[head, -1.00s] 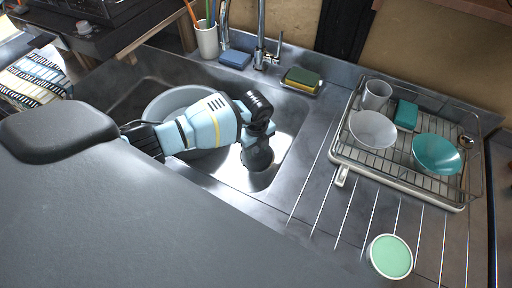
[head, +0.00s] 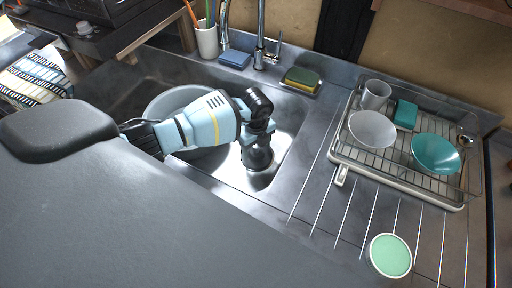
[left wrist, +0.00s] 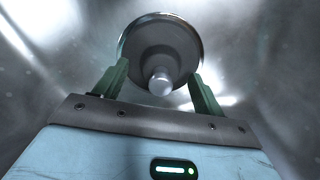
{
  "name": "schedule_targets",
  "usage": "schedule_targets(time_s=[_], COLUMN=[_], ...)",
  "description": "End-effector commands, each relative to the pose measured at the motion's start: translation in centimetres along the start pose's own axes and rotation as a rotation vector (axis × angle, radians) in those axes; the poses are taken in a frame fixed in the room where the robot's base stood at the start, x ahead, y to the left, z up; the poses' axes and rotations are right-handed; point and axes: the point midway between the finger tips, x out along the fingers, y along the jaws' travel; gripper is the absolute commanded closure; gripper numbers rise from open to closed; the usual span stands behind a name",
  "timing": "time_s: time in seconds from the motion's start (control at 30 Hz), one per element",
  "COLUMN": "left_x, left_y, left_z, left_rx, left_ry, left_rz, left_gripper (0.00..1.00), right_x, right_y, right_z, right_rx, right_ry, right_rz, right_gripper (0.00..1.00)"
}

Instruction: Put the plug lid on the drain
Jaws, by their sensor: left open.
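My left gripper (left wrist: 160,85) is open, pointing down into the sink; it also shows in the head view (head: 258,163). In the left wrist view, a round metal plug lid (left wrist: 148,55) with a small knob (left wrist: 160,82) lies beyond the fingertips. The knob shows between the two green fingers, with gaps on both sides. The lid appears to sit at the drain, whose rim (head: 262,183) shows just below my gripper in the head view. My gripper hides most of the drain there. My right gripper is not in view.
A grey basin (head: 168,103) stands in the sink behind my left forearm. The faucet (head: 262,40) rises at the back, with sponges beside it. A dish rack (head: 345,160) with bowls and a cup stands at right. A round green-topped item (head: 390,256) lies on the drainboard.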

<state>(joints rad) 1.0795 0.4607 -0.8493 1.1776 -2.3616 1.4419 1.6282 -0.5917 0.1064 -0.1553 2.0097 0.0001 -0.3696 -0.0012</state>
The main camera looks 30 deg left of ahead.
Motion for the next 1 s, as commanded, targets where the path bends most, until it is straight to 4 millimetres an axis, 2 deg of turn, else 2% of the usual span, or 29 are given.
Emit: schedule_targets(time_s=[0.03,0.2,0.4,0.57,0.87,1.0], left_x=[-1.2,-4.1,-6.3,-7.0,-6.9,-6.6], left_y=[-0.2,-0.2,-0.1,-0.1,-0.1,0.0], left_z=[0.1,0.1,0.1,0.0,0.0,-0.6], left_rx=[0.001,0.001,-0.001,0.0,0.0,0.006], left_ry=[-0.003,-0.002,-0.002,-0.001,0.0,0.04], left_rz=[-0.007,-0.007,-0.004,-0.003,-0.002,-0.015], left_gripper=[0.3,0.3,0.3,0.3,0.3,0.3], right_x=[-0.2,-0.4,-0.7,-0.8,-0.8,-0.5], right_y=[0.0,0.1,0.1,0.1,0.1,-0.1], right_z=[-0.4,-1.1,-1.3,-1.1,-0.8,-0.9], right_rx=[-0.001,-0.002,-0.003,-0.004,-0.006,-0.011], right_ry=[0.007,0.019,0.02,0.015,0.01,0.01], right_rz=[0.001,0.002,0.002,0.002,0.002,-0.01], right_gripper=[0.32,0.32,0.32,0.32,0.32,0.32])
